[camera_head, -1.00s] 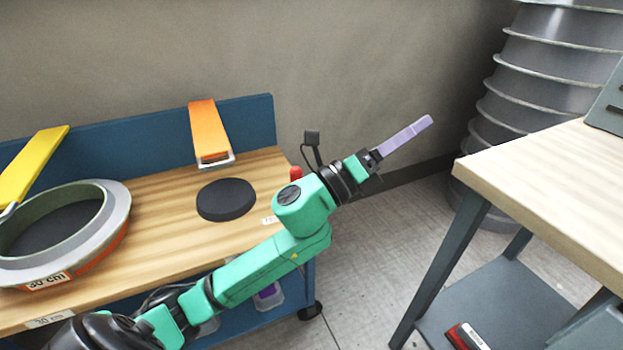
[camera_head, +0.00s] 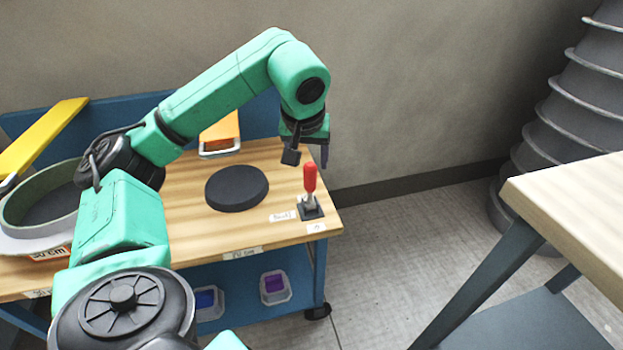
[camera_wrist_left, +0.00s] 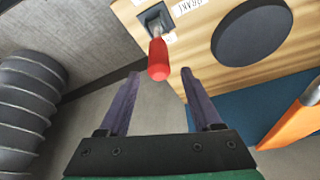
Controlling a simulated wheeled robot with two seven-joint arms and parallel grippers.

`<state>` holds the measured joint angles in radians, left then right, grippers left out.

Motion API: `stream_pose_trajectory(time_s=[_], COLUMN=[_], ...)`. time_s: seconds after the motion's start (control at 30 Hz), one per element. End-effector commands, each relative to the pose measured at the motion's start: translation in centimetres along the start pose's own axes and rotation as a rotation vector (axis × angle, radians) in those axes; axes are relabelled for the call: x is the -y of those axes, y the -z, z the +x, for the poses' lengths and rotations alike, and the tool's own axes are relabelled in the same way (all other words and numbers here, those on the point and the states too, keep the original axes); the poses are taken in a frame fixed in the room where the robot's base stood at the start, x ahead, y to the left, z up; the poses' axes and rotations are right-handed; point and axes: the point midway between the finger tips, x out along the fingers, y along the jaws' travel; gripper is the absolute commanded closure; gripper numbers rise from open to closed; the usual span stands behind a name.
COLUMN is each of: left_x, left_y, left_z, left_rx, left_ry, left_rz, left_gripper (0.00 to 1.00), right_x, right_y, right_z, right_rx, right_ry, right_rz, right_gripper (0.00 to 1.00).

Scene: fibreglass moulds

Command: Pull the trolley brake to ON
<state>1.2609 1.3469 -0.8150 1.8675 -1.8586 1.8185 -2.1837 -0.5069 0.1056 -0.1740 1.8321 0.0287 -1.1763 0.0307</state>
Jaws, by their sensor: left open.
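The brake lever has a red grip (camera_head: 310,177) and stands upright on a small dark base (camera_head: 311,210) at the right front corner of the trolley's wooden top (camera_head: 190,235). Labels lie beside it. My left gripper (camera_head: 324,158) points down just behind and above the lever, its fingers partly hidden by its wrist. In the left wrist view the purple fingers (camera_wrist_left: 160,88) are open and empty. The red grip (camera_wrist_left: 158,60) shows there just beyond the fingertips, roughly between them, apart from both. My right gripper is not in view.
A black disc (camera_head: 237,188) lies left of the lever. A second table (camera_head: 575,205) stands at right, with open floor between.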

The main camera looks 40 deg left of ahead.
Motion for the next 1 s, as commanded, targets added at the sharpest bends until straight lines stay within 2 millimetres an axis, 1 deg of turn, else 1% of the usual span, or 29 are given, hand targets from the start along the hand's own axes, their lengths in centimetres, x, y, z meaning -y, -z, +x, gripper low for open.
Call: stream_pose_trajectory(time_s=[0.03, 0.1, 0.23, 0.3, 0.37, 0.6, 0.67, 0.7, 0.77, 0.8, 1.0], left_x=[0.1, 0.0, 0.0, -0.1, -0.1, -0.1, -0.1, -0.1, -0.1, -0.1, -0.1], left_y=[-0.2, -0.2, -0.1, -0.1, -0.1, 0.0, 0.0, 0.0, 0.0, 0.0, 0.0], left_z=[1.8, 3.5, 5.9, 6.6, 6.9, 7.0, 7.0, 6.9, 6.9, 6.9, 6.9], left_rx=[0.003, 0.002, 0.002, 0.001, 0.000, 0.000, 0.000, 0.000, 0.000, 0.000, 0.000], left_ry=[0.003, 0.001, -0.001, -0.002, -0.002, -0.003, -0.003, -0.003, -0.003, -0.003, -0.003], left_rz=[-0.002, -0.001, 0.000, 0.000, 0.000, 0.000, 0.000, 0.000, 0.000, 0.000, 0.000], left_gripper=[0.34, 0.34, 0.34, 0.34, 0.34, 0.34, 0.57, 0.72, 0.95, 1.00, 1.00], right_x=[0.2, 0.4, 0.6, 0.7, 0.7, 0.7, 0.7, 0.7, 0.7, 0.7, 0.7], right_y=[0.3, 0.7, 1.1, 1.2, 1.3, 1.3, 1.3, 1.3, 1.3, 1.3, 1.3], right_z=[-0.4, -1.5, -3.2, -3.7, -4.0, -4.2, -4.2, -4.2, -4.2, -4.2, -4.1], right_rx=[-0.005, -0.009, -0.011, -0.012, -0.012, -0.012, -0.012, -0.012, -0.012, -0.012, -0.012], right_ry=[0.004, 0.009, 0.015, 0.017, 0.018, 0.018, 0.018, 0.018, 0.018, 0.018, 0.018], right_rz=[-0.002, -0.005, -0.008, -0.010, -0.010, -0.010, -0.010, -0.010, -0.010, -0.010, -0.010], right_gripper=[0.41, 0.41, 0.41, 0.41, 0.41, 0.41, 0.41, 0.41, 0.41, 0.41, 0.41])
